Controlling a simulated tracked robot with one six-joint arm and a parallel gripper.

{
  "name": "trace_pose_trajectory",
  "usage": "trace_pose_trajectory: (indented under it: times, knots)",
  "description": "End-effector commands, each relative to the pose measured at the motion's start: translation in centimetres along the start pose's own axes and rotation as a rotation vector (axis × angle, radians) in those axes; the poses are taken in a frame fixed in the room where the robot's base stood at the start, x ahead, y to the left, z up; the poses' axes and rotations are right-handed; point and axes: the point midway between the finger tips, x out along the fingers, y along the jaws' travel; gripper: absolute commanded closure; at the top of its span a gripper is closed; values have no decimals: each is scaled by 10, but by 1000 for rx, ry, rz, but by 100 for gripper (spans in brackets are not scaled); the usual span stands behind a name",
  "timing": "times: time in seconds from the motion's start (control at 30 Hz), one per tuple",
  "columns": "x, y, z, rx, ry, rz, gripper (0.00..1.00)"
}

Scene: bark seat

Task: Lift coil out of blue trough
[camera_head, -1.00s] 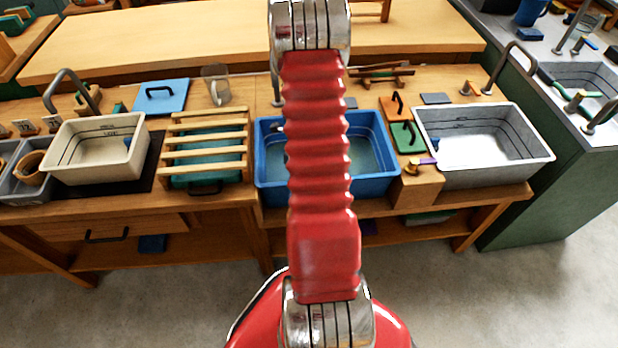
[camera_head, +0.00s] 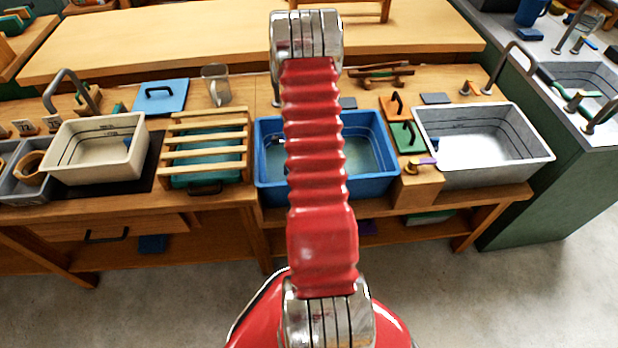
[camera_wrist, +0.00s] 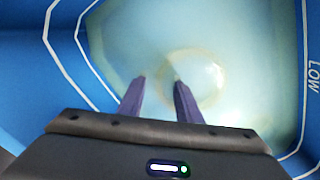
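The blue trough (camera_head: 375,190) stands at the middle of the bench in the head view, partly hidden behind my red arm. In the wrist view its blue wall (camera_wrist: 25,75) surrounds pale, cloudy water. The coil, a faint beige ring (camera_wrist: 192,51), shows blurred in the water. My gripper (camera_wrist: 159,80) points down into the trough with its two purple fingers apart. The coil's left side appears between the fingertips, and the right finger overlaps the ring. I cannot tell whether they touch. My gripper is hidden in the head view.
A slatted wooden rack (camera_head: 205,150) stands left of the trough and a cream basin (camera_head: 95,165) further left. At right are a wooden block with a brass tap (camera_head: 418,188), a green handled board (camera_head: 407,138) and a grey basin (camera_head: 480,180).

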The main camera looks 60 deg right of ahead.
Motion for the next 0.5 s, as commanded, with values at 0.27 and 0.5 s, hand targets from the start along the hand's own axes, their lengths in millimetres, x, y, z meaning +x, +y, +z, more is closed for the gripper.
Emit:
trace_pose_trajectory:
  times: [0.27,0.5]
  knots:
    - [0,0,0,0,0,0,69]
    - [0,0,0,0,0,-1,71]
